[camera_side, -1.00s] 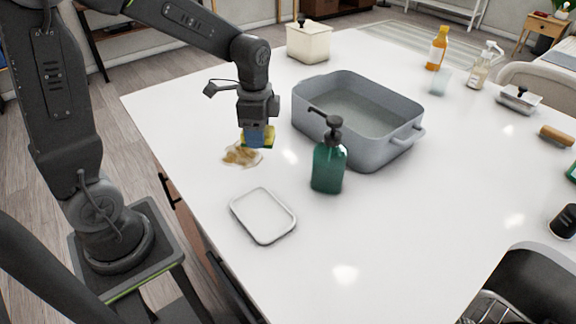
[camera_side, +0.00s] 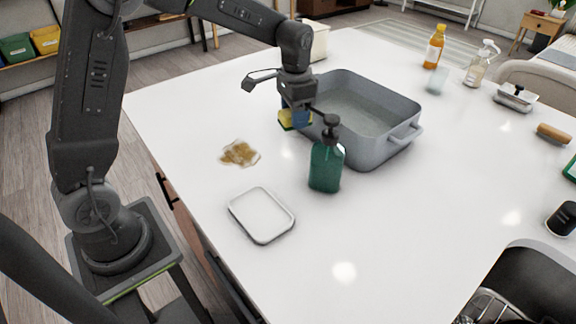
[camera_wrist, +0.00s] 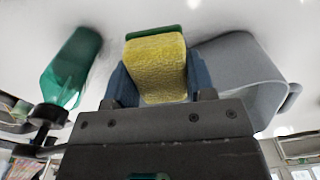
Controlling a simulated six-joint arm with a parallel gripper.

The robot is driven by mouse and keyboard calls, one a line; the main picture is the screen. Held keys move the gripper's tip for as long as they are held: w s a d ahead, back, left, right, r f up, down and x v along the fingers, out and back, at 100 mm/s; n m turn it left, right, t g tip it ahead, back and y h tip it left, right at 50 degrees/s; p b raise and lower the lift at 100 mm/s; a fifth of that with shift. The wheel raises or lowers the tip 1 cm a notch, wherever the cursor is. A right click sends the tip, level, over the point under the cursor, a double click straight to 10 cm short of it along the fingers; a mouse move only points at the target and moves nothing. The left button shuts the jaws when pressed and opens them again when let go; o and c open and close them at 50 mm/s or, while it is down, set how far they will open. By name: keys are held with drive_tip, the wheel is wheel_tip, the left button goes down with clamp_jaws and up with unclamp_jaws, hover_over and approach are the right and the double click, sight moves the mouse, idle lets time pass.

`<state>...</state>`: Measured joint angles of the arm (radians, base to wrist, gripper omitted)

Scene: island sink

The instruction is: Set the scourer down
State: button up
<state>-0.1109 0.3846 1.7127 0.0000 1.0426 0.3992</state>
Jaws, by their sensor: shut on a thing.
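The scourer, yellow sponge with a green layer, is held in my gripper; it shows in the side view (camera_side: 287,119) and large in the wrist view (camera_wrist: 158,66). My gripper (camera_side: 296,116) is shut on it, with blue fingers on both sides in the wrist view (camera_wrist: 157,85). The scourer is held above the white counter, behind and left of the green soap pump bottle (camera_side: 326,166) and close to the grey basin's left side. A flat pale rectangular tray (camera_side: 262,216) lies empty at the counter's front.
The grey basin (camera_side: 405,135) stands right of my gripper. A brown smear (camera_side: 239,153) lies on the counter to the left. The counter (camera_side: 190,110) is clear left of the smear. A bottle with orange contents (camera_side: 434,48) stands far back.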

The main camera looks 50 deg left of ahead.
drive_tip(key=shift+r, duration=0.1)
idle(0.4)
drive_tip(key=s+a+r+n, duration=0.2)
drive_tip(key=s+a+n, duration=0.1)
drive_tip(key=s+a, duration=0.65)
hover_over(281, 168)
wheel_tip(281, 168, down, 7)
drive_tip(key=shift+r, duration=0.15)
drive_tip(key=shift+f, duration=2.05)
drive_tip(key=shift+f, duration=0.1)
drive_tip(key=o, duration=0.9)
